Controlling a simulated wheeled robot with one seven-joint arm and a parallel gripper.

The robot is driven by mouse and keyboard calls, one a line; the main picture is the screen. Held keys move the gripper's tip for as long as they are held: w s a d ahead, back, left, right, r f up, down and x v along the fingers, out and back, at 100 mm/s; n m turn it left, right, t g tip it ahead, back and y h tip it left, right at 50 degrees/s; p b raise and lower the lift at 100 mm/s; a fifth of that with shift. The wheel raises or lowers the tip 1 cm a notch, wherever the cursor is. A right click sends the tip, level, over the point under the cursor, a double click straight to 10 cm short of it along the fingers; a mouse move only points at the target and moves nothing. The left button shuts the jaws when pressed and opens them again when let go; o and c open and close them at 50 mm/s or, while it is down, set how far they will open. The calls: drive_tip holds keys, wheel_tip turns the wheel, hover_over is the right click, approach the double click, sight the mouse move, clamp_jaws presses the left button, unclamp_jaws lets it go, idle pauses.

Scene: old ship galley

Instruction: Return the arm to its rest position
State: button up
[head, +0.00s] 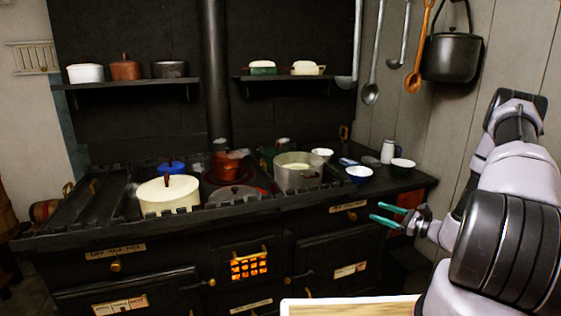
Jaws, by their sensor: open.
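My gripper (388,214) is in the right half of the head view, in front of the black stove (320,204). Its two green fingers are spread apart with nothing between them. They point left, a little below the stove's top edge. My arm comes in from the right edge, bent, with its links close to the camera. The picture does not show clearly how far the fingertips are from the stove front.
The stovetop holds a cream pot (168,196), a grey pot (298,173), a red pot (227,166) and bowls (359,174). A black cauldron (452,56) and ladles hang at upper right. A wooden board (350,307) lies at the bottom edge.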

drive_tip(key=s+a+r+n+g+h, duration=0.1)
drive_tip(key=s+a+r+n+g, duration=0.25)
drive_tip(key=r, duration=0.45)
drive_tip(key=s+a+r+n+g, duration=0.3)
drive_tip(key=a+r+n+g, duration=0.15)
drive_tip(key=r, duration=0.35)
drive_tip(key=s+a+r+n+g+h, duration=0.1)
drive_tip(key=s+a+r+n+g, duration=0.3)
drive_tip(key=r, duration=0.4)
drive_tip(key=s+d+r+n+t+h, duration=0.1)
drive_tip(key=s+r+n+t+h, duration=0.6)
drive_tip(key=s+r, duration=1)
drive_tip(key=shift+s+d+r+n+h, duration=0.2)
drive_tip(key=shift+s+n+h, duration=0.25)
drive_tip(key=shift+h, duration=0.55)
